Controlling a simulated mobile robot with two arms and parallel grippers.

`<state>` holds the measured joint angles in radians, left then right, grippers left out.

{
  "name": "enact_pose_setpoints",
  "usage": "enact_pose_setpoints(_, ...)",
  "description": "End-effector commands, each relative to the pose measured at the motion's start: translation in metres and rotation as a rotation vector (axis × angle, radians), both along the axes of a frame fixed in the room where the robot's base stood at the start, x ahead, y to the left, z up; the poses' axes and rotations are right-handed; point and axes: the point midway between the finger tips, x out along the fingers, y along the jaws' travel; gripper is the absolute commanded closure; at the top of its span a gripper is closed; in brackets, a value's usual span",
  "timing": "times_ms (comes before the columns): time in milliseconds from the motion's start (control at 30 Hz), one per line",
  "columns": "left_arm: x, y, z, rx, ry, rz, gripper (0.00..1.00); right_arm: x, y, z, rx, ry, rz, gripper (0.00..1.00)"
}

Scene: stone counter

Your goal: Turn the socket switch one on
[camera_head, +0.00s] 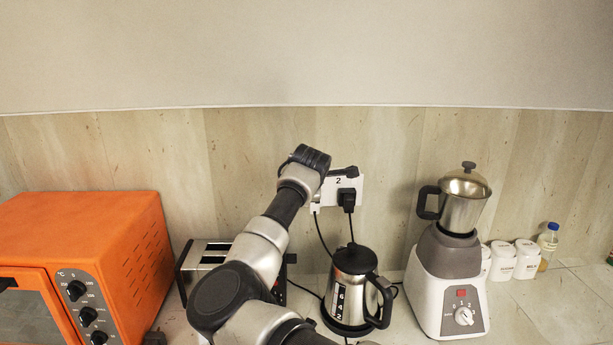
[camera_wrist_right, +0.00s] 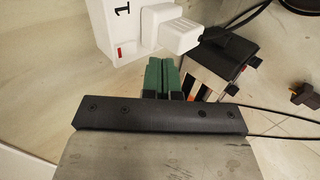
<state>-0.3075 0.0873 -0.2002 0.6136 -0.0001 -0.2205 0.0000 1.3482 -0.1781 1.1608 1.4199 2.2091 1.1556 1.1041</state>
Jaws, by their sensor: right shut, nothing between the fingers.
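The white socket panel (camera_head: 352,183) is on the wall behind the kettle, with a "2" visible on it; my arm hides its left part in the head view. In the right wrist view the panel's end (camera_wrist_right: 108,28) shows a "1" and a small red-marked switch (camera_wrist_right: 119,52) near its edge. A white plug (camera_wrist_right: 178,36) sits in the socket beside it. My right gripper (camera_wrist_right: 163,66) is shut and empty, its green fingertips just below the plug in the picture and to the right of the switch. Whether they touch anything is unclear. My left gripper is not in view.
A black plug (camera_head: 347,199) with a hanging cable is at socket two. A kettle (camera_head: 352,290), a toaster (camera_head: 207,258), an orange oven (camera_head: 95,240) and a blender (camera_head: 448,275) stand along the counter. The wall above the panel is clear.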

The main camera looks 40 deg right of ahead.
Motion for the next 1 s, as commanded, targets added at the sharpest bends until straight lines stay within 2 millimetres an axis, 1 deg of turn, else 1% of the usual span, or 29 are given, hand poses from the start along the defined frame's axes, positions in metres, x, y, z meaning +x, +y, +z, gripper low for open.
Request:
enact_pose_setpoints(33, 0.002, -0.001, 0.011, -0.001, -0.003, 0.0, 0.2, 0.006, -0.006, 0.006, -0.002, 0.002, 0.001, 1.0)
enact_pose_setpoints(133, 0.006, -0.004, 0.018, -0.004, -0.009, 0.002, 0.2, 0.015, -0.013, 0.003, -0.001, 0.002, 0.001, 1.0)
enact_pose_setpoints(300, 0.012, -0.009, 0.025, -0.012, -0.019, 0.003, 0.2, 0.025, -0.021, 0.0, -0.002, 0.001, 0.001, 1.0)
enact_pose_setpoints(467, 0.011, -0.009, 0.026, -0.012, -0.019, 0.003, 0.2, 0.029, -0.024, -0.002, -0.001, 0.0, 0.001, 1.0)
enact_pose_setpoints(833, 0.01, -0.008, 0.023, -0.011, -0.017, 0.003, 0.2, 0.029, -0.024, -0.004, -0.003, -0.003, 0.001, 1.0)
enact_pose_setpoints(933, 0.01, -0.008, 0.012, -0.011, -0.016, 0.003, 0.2, 0.03, -0.024, -0.008, -0.014, -0.016, 0.001, 1.0)
enact_pose_setpoints(1000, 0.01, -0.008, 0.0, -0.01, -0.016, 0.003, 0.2, 0.031, -0.025, -0.012, -0.026, -0.033, 0.001, 1.0)
